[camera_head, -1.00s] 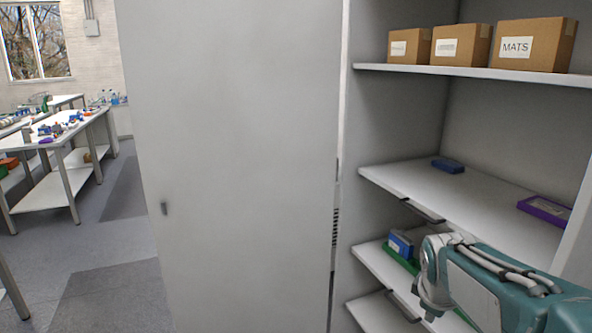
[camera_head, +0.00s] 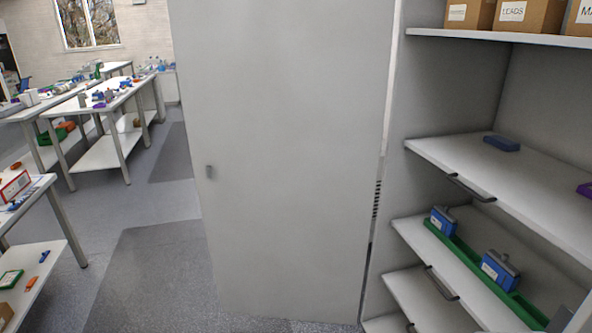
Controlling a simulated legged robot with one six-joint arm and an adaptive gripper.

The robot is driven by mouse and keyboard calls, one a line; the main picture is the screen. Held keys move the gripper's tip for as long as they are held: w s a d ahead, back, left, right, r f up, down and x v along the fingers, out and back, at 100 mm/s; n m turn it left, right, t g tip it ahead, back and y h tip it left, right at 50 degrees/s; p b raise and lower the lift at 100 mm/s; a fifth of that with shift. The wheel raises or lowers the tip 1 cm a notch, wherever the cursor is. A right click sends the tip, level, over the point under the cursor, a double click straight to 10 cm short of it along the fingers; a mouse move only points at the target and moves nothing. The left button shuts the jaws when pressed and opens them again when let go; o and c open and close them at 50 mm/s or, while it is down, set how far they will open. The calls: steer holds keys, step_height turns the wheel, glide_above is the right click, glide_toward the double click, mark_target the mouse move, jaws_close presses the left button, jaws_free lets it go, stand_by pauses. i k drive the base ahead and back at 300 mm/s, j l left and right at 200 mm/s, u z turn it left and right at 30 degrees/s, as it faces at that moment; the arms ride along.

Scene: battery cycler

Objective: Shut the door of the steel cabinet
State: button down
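The steel cabinet's grey door (camera_head: 290,150) stands wide open to the left of the cabinet opening, its hinge side next to the cabinet's side wall (camera_head: 440,110). The door's foot is just above the speckled floor. My gripper is not in view. The cabinet's inside, with its shelves (camera_head: 480,180), is exposed on the right.
Cardboard boxes (camera_head: 520,14) stand on the top shelf, and a blue block (camera_head: 502,143) lies on the middle one. Below, a green tray (camera_head: 470,265) holds blue items. Pull-out shelf handles (camera_head: 470,188) jut forward. White workbenches (camera_head: 110,105) stand left; the floor (camera_head: 160,265) between is clear.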

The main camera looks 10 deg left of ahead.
mark_target(284, 102)
steer(key=i+j+u, duration=0.35)
steer(key=j, duration=0.25)
steer(key=i+j+u, duration=0.25)
steer(key=j+u, duration=0.15)
steer(key=j, duration=0.15)
steer(key=i+j+u, duration=0.7)
steer(key=i, duration=0.15)
steer(key=i+j+u, duration=0.1)
steer(key=i+u, duration=0.2)
steer(key=i, duration=0.25)
steer(key=i+z, duration=0.45)
steer(key=i+j+z, duration=0.25)
steer(key=i+z, duration=0.4)
steer(key=z, duration=0.2)
steer(key=i+j+z, duration=0.15)
steer(key=z, duration=0.25)
steer(key=i+j+z, duration=0.15)
steer(key=z, duration=0.25)
steer(key=i+j+z, duration=0.1)
steer(key=z, duration=0.3)
steer(key=i+j+z, duration=0.15)
steer(key=z, duration=0.25)
steer(key=i+j+z, duration=0.1)
steer(key=j+z, duration=0.5)
steer(key=z, duration=0.25)
steer(key=i+j+z, duration=0.1)
steer(key=j+z, duration=0.75)
steer(key=k+j+z, duration=0.1)
steer(key=j+z, duration=0.35)
steer(key=j, duration=0.2)
